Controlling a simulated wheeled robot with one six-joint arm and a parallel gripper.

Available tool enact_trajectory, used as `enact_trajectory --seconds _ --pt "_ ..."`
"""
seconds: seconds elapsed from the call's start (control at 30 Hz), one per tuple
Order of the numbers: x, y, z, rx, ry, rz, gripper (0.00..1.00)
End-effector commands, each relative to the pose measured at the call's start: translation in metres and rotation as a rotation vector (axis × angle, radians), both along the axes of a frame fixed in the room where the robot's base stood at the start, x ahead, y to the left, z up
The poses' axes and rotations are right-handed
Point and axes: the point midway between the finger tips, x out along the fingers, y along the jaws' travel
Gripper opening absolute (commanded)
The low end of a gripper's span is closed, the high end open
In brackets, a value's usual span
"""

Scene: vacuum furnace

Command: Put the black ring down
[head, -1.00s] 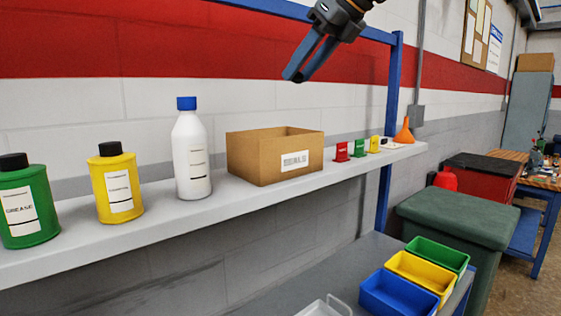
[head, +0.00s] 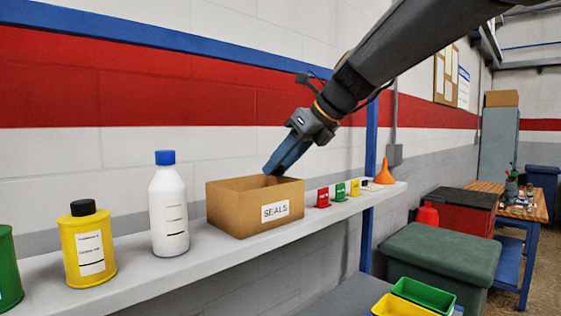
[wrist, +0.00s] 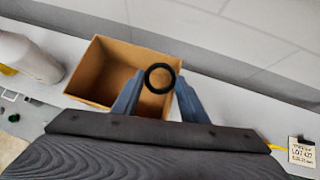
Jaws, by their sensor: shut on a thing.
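The black ring (wrist: 160,66) shows in the wrist view between the tips of my gripper (wrist: 158,95), whose blue fingers are shut on it. It is held over the right side of the open cardboard box labelled SEALS (wrist: 95,86). In the head view my gripper (head: 272,170) points down and left at the back right rim of the box (head: 232,217). The part of the box's inside that shows in the wrist view looks empty.
On the grey shelf (head: 200,262), a white bottle with a blue cap (head: 169,212) stands left of the box, with a yellow container (head: 86,250) further left. Small red (head: 323,198), green and yellow holders and an orange funnel (head: 385,175) stand to the right.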

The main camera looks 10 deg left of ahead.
Motion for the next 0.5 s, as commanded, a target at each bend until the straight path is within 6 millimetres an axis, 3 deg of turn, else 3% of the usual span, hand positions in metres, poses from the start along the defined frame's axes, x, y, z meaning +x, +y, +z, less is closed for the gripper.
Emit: enact_trajectory --seconds 0.5 --pt "0.0 0.0 -0.01 0.0 0.003 0.0 0.18"
